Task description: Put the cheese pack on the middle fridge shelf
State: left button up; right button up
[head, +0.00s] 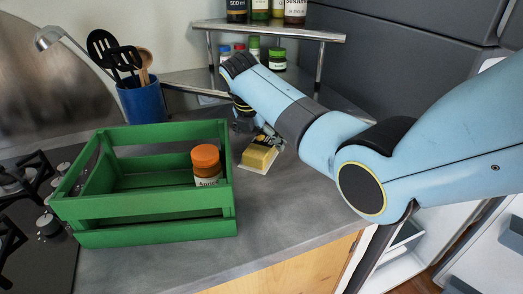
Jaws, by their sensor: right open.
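The cheese pack (259,157) is a yellow block in a clear-edged pack lying on the grey counter, just right of the green crate. My right gripper (256,136) is right at the pack's far side, above or beside it; its fingers are dark, small and partly hidden by my arm. It is open, and I cannot tell whether the fingers touch the pack. The fridge (400,262) stands open at the lower right, with pale inner walls; its middle shelf cannot be made out clearly behind my arm. My left gripper is out of view.
A green slatted crate (160,226) holds an orange-lidded jar (206,163). A blue utensil pot (143,103) stands behind it. A corner shelf (270,31) carries several bottles, with small jars below. A stove (28,215) is at left. Counter is clear in front of the pack.

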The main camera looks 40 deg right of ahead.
aim_at(261, 144)
jog(key=x, duration=0.4)
jog(key=shift+a+r, duration=0.1)
jog(key=c, duration=1.6)
jog(key=shift+c, duration=1)
jog(key=shift+r, duration=0.15)
jog(key=shift+c, duration=0.2)
